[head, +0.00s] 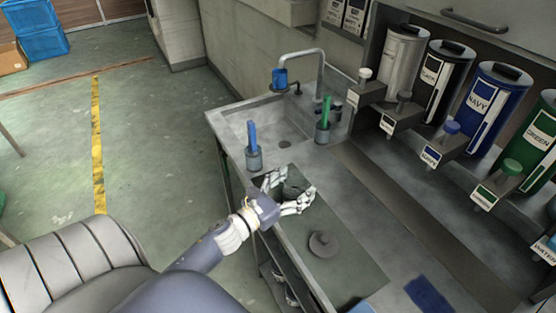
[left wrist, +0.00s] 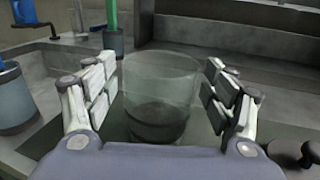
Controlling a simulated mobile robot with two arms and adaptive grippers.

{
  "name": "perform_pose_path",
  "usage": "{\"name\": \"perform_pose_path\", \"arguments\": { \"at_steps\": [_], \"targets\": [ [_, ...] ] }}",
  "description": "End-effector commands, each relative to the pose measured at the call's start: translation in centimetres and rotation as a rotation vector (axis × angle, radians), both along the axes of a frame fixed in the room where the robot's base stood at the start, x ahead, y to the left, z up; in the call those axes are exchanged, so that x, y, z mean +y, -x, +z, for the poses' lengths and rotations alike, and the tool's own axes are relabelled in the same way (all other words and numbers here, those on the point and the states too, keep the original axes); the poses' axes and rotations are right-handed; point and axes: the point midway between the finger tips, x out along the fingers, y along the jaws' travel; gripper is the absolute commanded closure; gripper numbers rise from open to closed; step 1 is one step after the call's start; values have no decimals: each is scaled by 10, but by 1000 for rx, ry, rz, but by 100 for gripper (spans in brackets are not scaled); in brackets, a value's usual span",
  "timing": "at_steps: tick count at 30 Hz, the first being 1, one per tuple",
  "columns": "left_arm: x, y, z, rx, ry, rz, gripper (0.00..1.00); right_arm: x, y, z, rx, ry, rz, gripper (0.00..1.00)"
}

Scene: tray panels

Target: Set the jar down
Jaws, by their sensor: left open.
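The jar (left wrist: 160,90) is clear grey glass with a dark layer in its lower part. It stands upright on the dark mat (head: 345,270) on the counter. My left gripper (head: 292,190) is open around the jar, with one finger on each side. In the left wrist view small gaps show between the jar and the finger pads of the gripper (left wrist: 160,92). In the head view the fingers partly hide the jar (head: 294,188). A dark round lid with a knob (head: 323,244) lies apart from it on the mat. My right gripper is not in view.
A cup with a blue-handled tool (head: 253,158) and one with a green-handled tool (head: 323,132) stand by the sink (head: 275,125). Labelled dispensers, including navy (head: 492,105) and green (head: 535,140), line the right side. A dark blue patch (head: 430,296) lies at the front right.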

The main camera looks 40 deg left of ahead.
Motion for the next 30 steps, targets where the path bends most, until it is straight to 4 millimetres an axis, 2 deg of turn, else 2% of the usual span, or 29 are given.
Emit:
{"name": "perform_pose_path", "arguments": {
  "at_steps": [12,18,24,30],
  "targets": [
    [9,71,-5,4,1,1,23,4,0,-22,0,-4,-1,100],
    [13,99,-4,3,2,2,23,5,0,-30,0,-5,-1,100],
    [15,113,-2,2,-1,1,23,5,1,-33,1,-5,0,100],
    [16,115,-1,2,-1,1,23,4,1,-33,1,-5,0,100]
  ]
}}
